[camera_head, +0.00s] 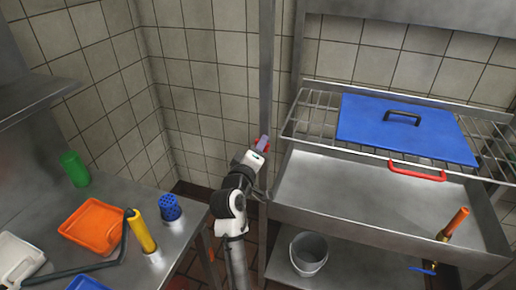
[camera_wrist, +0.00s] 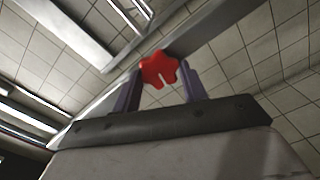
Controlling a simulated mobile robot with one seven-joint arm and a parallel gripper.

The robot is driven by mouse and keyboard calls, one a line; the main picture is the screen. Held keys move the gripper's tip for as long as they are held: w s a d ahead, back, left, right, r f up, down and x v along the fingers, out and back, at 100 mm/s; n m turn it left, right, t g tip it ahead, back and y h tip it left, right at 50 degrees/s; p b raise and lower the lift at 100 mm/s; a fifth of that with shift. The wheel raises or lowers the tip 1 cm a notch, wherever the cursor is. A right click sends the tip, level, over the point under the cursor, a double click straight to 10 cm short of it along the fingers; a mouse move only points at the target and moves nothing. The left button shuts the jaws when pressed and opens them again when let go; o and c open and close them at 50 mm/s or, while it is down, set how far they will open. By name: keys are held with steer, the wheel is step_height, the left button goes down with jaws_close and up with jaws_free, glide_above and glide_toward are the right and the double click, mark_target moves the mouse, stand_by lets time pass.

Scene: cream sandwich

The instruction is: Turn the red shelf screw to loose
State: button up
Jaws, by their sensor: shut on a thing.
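The red shelf screw (camera_wrist: 160,69) is a lobed knob on the metal upright post, clear in the wrist view. My gripper (camera_wrist: 165,82) is shut on it, with one purple finger on each side. In the head view my gripper (camera_head: 262,145) is raised against the post (camera_head: 267,60), left of the rack. Only a little of the red screw (camera_head: 254,141) shows there, mostly hidden by my gripper. How tight the screw sits cannot be told.
A wire rack (camera_head: 310,125) with a blue lid (camera_head: 365,135) is right of the post. Below are a metal sink (camera_head: 330,190) and a grey bucket (camera_head: 309,251). The left counter holds an orange tray (camera_head: 92,219), a yellow bottle (camera_head: 141,232) and a green cup (camera_head: 74,168).

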steer(key=o, duration=1)
steer(key=shift+c, duration=0.2)
steer(key=shift+s, duration=0.1)
steer(key=b+v, duration=0.4)
steer(key=v, duration=0.9)
steer(key=shift+s, duration=0.3)
steer(key=shift+a, duration=0.15)
